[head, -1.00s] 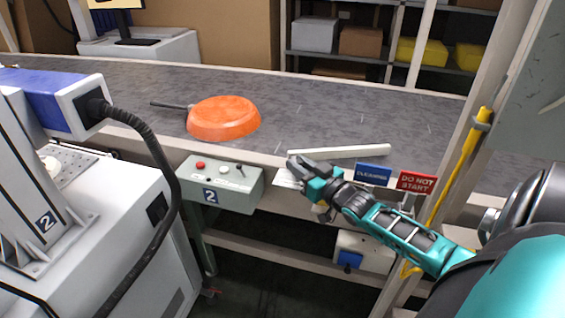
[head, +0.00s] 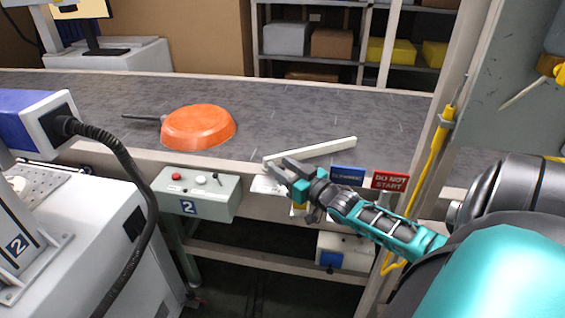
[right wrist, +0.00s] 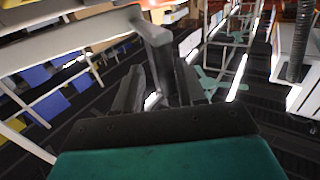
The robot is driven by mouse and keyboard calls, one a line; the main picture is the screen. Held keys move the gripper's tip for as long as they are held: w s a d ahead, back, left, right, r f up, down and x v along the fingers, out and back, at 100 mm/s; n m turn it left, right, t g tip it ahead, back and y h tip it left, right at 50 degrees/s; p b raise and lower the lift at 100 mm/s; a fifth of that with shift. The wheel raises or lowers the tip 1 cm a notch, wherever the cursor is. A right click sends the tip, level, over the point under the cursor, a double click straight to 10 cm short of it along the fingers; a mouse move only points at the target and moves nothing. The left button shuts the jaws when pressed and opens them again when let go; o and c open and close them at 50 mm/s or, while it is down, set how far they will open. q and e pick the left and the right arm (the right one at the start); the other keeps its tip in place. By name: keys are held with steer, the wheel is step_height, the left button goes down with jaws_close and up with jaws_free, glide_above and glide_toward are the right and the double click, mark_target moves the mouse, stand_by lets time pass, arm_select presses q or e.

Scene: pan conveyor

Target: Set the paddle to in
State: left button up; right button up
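The paddle, a long pale bar (head: 315,150), lies over the near side of the grey conveyor belt (head: 300,112), angled slightly away from the near rail. My right gripper (head: 275,169) is at the paddle's left end, by the near rail; its two fingers are apart. In the right wrist view my right gripper (right wrist: 162,88) has a grey post-like piece (right wrist: 157,45) standing in front of and between its fingers. I cannot tell whether the fingers touch it, or whether it belongs to the paddle. My left gripper is out of view.
An orange pan (head: 198,128) lies upside down on the belt, left of the paddle. A control box (head: 200,194) marked 2 hangs on the near rail. A blue sign (head: 346,175) and a red DO NOT START sign (head: 390,181) are near my right arm. A post (head: 425,140) stands right.

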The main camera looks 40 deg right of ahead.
steer(key=shift+o, duration=0.4)
steer(key=shift+a, duration=0.1)
steer(key=shift+s, duration=0.2)
steer(key=s+p, duration=0.1)
steer(key=s, duration=1.1)
steer(key=shift+s, duration=0.2)
steer(key=shift+a, duration=0.15)
